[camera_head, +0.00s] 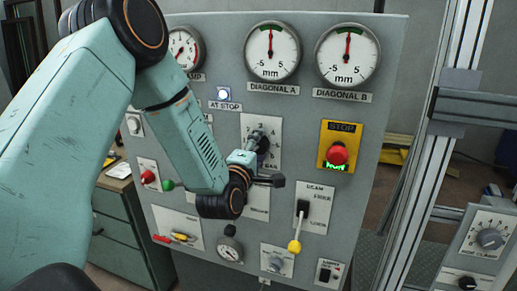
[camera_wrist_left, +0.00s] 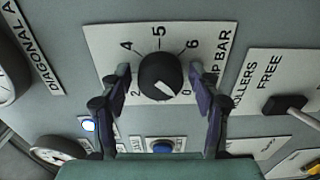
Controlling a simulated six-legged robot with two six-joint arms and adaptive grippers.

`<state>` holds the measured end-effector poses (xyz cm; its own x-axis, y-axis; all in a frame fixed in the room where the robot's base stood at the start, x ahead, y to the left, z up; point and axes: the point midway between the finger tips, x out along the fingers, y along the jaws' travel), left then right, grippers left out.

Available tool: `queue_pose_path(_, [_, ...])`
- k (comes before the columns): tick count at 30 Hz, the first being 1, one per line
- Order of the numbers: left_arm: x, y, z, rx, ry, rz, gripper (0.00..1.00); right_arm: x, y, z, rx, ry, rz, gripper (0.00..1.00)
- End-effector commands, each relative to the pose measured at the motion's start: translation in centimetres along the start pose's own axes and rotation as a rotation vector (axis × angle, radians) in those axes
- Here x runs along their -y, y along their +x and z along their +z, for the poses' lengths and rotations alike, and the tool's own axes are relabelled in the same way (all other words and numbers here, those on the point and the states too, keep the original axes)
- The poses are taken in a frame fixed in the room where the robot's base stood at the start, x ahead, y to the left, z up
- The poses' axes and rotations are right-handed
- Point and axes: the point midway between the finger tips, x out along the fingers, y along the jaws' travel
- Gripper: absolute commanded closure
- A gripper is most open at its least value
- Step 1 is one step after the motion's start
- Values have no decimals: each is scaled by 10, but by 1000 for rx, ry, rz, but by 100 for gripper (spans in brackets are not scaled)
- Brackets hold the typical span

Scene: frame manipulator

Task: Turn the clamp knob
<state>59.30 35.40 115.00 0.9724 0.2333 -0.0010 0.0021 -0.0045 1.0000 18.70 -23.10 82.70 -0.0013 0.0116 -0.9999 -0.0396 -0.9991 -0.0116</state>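The clamp knob (camera_wrist_left: 160,76) is a round black dial with a short white mark, on a white numbered plate whose visible label ends in "P BAR". In the head view the knob (camera_head: 262,142) is partly covered by my left gripper (camera_head: 254,156). In the left wrist view the two dark fingers of my left gripper (camera_wrist_left: 163,84) are open, one on each side of the knob. Small gaps show between fingertips and knob. The mark points toward the lower right, on the 0 side. My right gripper is not in view.
A red stop button (camera_head: 337,153) on a yellow plate is to the right. A yellow-tipped lever (camera_head: 295,245) sticks out below. Dials (camera_head: 272,52) line the panel top, above a lit "AT STOP" lamp (camera_head: 223,93). A blue button (camera_wrist_left: 162,146) is near the knob.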

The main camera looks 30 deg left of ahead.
Motion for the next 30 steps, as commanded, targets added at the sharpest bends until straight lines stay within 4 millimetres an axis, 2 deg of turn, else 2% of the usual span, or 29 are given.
queue_pose_path(2, [0, 0, 0, 0, 0, 0, 48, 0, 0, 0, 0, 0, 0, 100])
queue_pose_path(15, [0, 0, 0, 1, 0, 0, 84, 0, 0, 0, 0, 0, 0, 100])
queue_pose_path(23, [0, 0, 1, 3, 31, 0, 84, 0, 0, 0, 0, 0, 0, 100])
queue_pose_path(30, [0, 0, 1, 4, 161, 0, 84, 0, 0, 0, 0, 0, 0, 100])
